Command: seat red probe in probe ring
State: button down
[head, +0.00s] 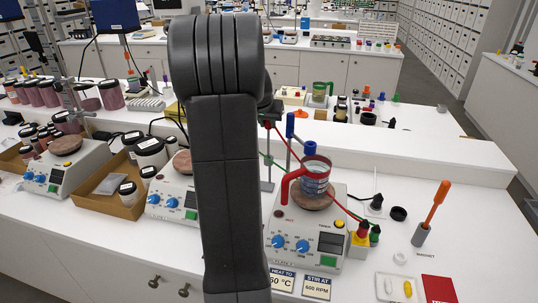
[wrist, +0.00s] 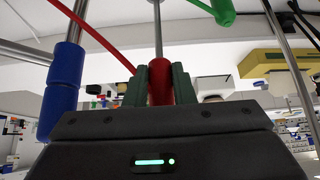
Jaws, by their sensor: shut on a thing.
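My gripper (wrist: 160,85) is shut on the red handle of the red probe (wrist: 159,82) in the wrist view, one green finger on each side. The probe's thin metal rod (wrist: 157,30) runs from the handle to the top of that view. In the head view my arm hides most of the gripper; a red piece (head: 267,124) shows at the arm's right edge. A red cable runs from there to a yellow box (head: 359,243). I cannot make out the probe ring for sure. A blue piece on a metal rod (wrist: 65,80) is left of the gripper.
A beaker in a red-handled holder (head: 316,175) stands on the right hot plate (head: 305,245). A blue clamp (head: 290,125) is close above it. A green piece (wrist: 222,12) and metal rods are near the gripper. An orange-handled magnet tool (head: 432,210) stands at the right.

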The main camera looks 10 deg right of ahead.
notch_tip(320, 180, up, 7)
jog(key=p, duration=0.1)
dwell(0.8)
jog(key=shift+f, duration=0.1)
